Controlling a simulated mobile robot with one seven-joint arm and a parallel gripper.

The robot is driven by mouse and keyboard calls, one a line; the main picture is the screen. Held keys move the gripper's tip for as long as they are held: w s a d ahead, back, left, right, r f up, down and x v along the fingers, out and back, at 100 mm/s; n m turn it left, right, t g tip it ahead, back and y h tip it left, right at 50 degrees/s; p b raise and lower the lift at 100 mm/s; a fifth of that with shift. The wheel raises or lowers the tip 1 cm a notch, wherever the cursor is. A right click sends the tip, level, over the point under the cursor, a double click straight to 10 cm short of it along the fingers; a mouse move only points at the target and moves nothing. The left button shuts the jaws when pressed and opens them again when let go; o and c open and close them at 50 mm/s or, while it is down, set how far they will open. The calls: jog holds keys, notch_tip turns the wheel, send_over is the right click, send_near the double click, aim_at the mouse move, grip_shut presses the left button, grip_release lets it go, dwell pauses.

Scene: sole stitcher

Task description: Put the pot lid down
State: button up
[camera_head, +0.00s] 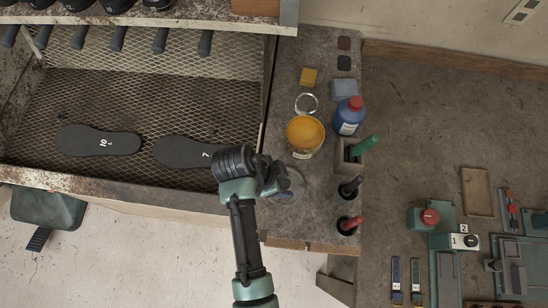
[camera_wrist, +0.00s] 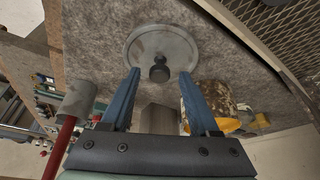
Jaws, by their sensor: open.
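The pot lid (camera_head: 289,187) is a round grey disc on the grey bench, partly hidden by my gripper in the head view. In the wrist view the lid (camera_wrist: 178,43) lies flat, with its dark knob (camera_wrist: 159,70) facing my gripper. My gripper (camera_wrist: 159,78) is open, its two blue fingers apart with the knob showing between their tips. Nothing is clamped. In the head view my gripper (camera_head: 274,186) is over the lid's left part. The open pot (camera_head: 305,145) of orange-yellow stuff stands just beyond the lid.
A blue bottle with a red cap (camera_head: 349,116), a glass ring or dish (camera_head: 306,104) and a yellow block (camera_head: 308,77) are near the pot. Green, black and red-handled tools stand in holders along the bench's right side. A mesh rack (camera_head: 120,100) with dark soles is left.

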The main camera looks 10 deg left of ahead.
jog(key=v, duration=1.1)
jog(key=w+a+r+n+t+y, duration=0.25)
jog(key=w+r+t, duration=0.35)
jog(key=w+r, duration=0.6)
jog(key=w+d+r+n+t, duration=0.1)
jog(key=w+r+n+t, duration=0.15)
jog(key=r, duration=0.55)
jog(key=w+d+r+n+t, duration=0.1)
jog(key=w+r+t, duration=0.3)
jog(key=r, duration=0.5)
notch_tip(320, 180, up, 15)
jog(key=s+d+n+t+y, duration=0.2)
jog(key=n+t, duration=0.1)
jog(key=t, duration=0.3)
jog(key=s+d+r+n+t, duration=0.1)
jog(key=s+r+n+t, duration=0.1)
jog(key=s+r, duration=0.3)
jog(key=s+d+r+n+t, duration=0.1)
jog(key=s+r+t, duration=0.4)
jog(key=r, duration=0.6)
jog(key=shift+s+d+r+n+h, duration=0.15)
jog(key=shift+d+r+n+h, duration=0.15)
jog(key=shift+d+n+h, duration=0.2)
